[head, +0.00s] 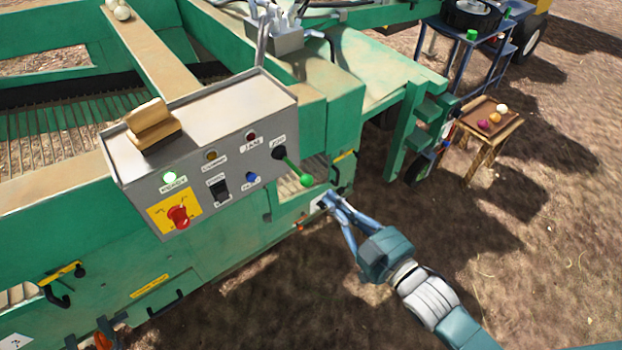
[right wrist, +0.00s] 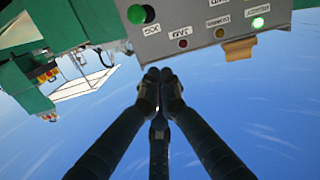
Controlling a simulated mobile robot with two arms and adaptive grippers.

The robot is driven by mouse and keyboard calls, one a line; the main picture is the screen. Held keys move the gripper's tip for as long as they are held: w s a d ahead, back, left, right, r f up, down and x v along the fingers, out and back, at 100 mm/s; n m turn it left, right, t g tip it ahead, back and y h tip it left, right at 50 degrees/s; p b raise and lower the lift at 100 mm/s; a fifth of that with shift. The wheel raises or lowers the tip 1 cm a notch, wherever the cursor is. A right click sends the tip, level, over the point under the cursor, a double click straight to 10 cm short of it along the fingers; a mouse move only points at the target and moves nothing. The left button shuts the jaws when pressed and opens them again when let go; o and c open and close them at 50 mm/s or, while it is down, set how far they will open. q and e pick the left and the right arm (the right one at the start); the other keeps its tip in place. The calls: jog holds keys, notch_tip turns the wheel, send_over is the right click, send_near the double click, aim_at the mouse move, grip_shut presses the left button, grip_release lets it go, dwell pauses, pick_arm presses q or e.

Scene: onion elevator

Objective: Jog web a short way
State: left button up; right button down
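The control box (head: 225,135) is grey, with a lit green lamp (head: 170,177), a red knob (head: 180,216) on a yellow plate, a black switch (head: 220,191) and a blue button (head: 252,177). At its right end a jog lever sticks out with a green knob (head: 306,180). The slatted web (head: 50,140) lies in the green machine behind. My right gripper (head: 327,203) is just below and right of the green knob, apart from it. In the right wrist view its fingertips (right wrist: 159,74) meet with nothing between them; the green knob (right wrist: 140,14) shows beyond, upside down. My left gripper is not in view.
The green machine frame (head: 345,110) stands close behind the lever. A small wooden stand (head: 488,120) with onions is at the right. The ground around my right arm is open.

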jog(key=p, duration=0.3)
send_over(310, 181)
jog(key=s, duration=0.3)
jog(key=f, duration=0.3)
jog(key=shift+w+a, duration=0.1)
jog(key=shift+w, duration=0.15)
jog(key=shift+w+f, duration=0.15)
jog(key=shift+f, duration=0.55)
